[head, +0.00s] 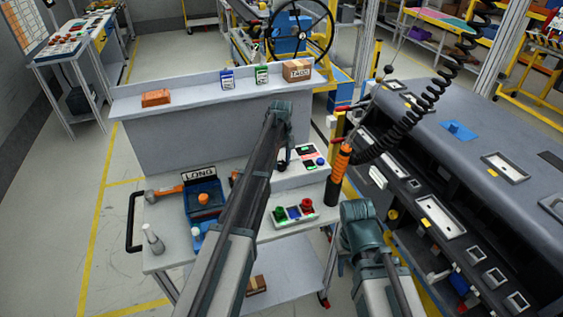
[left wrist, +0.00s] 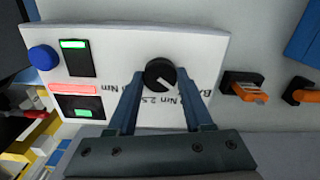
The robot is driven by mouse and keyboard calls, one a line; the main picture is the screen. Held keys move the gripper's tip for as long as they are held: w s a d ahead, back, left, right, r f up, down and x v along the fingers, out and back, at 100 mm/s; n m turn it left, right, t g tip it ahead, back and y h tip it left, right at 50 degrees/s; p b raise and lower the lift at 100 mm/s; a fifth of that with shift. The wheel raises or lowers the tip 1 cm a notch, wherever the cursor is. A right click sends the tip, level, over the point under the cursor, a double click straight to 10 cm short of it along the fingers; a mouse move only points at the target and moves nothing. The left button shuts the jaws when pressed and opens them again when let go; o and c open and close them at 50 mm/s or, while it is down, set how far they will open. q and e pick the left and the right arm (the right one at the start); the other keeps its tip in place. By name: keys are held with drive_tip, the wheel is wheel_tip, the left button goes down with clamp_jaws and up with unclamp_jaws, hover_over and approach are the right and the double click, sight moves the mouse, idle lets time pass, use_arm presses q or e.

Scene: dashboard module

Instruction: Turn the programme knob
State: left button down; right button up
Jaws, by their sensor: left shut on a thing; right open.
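The programme knob (left wrist: 160,74) is black and round with a white pointer mark, on a white panel (left wrist: 115,38) printed with Nm figures. In the left wrist view, my left gripper (left wrist: 161,76) has one finger on each side of the knob and is shut on it. The pointer lies at a slant. In the head view, the white panel (head: 308,176) stands on the cart, and my left gripper (head: 284,156) is at its left part; the knob is hidden there. My right gripper (head: 342,262) is open, low beside the cart's right edge, mostly hidden by its wrist.
The panel has a blue button (left wrist: 43,57) and lit displays. A box with green and red buttons (head: 294,213) stands nearer on the cart. An orange-and-black screwdriver (head: 338,172) on a coiled cable stands to the right, before the dashboard (head: 465,140). A blue bin (head: 203,200) is left.

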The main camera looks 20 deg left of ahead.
use_arm(q)
drive_tip(key=m, duration=1)
drive_tip(key=shift+m, duration=2.2)
drive_tip(key=shift+c, duration=1.5)
unclamp_jaws()
drive_tip(key=shift+r, duration=0.1)
